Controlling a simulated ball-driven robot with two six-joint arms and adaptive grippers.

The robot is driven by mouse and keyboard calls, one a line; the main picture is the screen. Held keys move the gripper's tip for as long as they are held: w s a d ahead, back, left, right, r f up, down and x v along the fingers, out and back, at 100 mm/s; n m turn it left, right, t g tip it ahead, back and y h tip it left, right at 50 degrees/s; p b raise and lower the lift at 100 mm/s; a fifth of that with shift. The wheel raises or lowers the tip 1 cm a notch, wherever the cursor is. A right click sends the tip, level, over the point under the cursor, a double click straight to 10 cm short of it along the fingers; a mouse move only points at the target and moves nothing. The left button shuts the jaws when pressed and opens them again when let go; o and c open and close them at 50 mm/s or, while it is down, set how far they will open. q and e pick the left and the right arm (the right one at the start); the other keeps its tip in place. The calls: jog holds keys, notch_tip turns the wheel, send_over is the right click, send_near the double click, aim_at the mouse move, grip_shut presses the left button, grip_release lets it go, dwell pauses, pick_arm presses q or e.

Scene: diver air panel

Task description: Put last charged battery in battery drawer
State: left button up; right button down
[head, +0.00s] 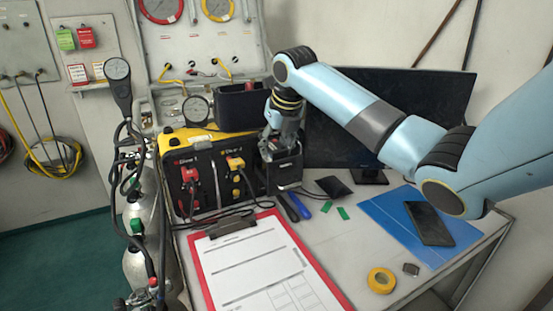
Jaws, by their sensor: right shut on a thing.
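My right gripper (286,132) points down from my blue arm at the right end of the yellow-and-black panel box. It is shut on a dark block, probably the battery (284,168), a black piece with a small pale label. The block is at or in a black holder beside the panel box; I cannot tell how deep it sits, as the gripper hides its top. My left gripper is out of view.
The panel box (211,170) has red and yellow connectors. A red clipboard (262,264), yellow tape roll (381,280), blue mat (378,213) with a black phone-like slab (429,223) and a monitor (425,97) share the table. Gas cylinders (142,235) stand at left.

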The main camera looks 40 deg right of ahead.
aim_at(276, 159)
jog(key=f, duration=0.3)
jog(key=shift+w+d+f, duration=0.1)
jog(key=shift+d+f, duration=0.15)
jog(key=shift+f, duration=0.35)
jog(key=c, duration=1.1)
grip_release()
jog(key=shift+c, duration=0.2)
jog(key=o, duration=0.4)
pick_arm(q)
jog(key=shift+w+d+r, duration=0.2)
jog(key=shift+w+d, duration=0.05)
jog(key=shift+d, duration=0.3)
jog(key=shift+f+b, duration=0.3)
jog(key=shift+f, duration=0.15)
pick_arm(e)
jog(key=v, duration=1.2)
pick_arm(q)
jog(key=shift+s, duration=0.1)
